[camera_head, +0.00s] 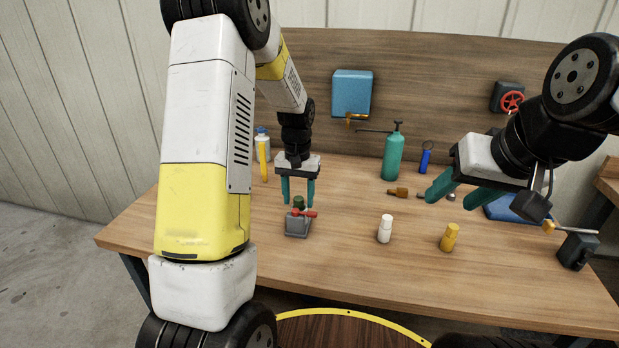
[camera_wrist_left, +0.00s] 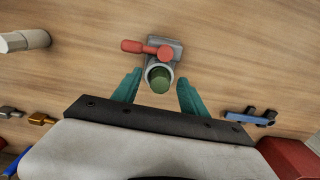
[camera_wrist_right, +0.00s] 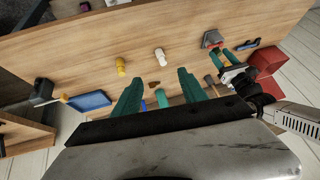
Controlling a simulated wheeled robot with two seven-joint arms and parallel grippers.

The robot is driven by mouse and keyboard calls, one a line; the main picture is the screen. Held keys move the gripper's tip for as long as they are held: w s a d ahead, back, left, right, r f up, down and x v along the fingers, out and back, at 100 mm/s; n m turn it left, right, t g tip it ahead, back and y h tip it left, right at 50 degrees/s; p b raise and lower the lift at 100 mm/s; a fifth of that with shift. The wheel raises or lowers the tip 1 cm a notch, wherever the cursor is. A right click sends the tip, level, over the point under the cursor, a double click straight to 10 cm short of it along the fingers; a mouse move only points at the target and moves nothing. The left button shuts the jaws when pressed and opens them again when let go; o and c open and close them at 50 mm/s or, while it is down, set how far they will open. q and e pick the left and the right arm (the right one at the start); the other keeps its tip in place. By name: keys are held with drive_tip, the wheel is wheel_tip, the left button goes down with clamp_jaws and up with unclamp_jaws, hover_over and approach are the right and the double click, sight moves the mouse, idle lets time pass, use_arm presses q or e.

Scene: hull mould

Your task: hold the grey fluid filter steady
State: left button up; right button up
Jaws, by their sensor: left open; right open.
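The grey fluid filter (camera_head: 297,228), as I take it, is a small grey body with a red handle and a dark green round part, standing on the bench. In the left wrist view it (camera_wrist_left: 163,47) shows a grey ring around the green cylinder (camera_wrist_left: 160,79), with the red handle to its upper left. My left gripper (camera_head: 298,193) is open just behind and above it, pointing down. In the left wrist view its fingers stand either side of the green cylinder, with gaps. My right gripper (camera_head: 450,199) is open and empty above the right half of the bench.
A white bottle (camera_head: 385,229) and a yellow bottle (camera_head: 451,237) stand right of the filter. The bench (camera_head: 340,265) front is clear.

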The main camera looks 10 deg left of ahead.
use_arm(q)
drive_tip(key=shift+f, duration=0.45)
drive_tip(key=shift+c, duration=0.4)
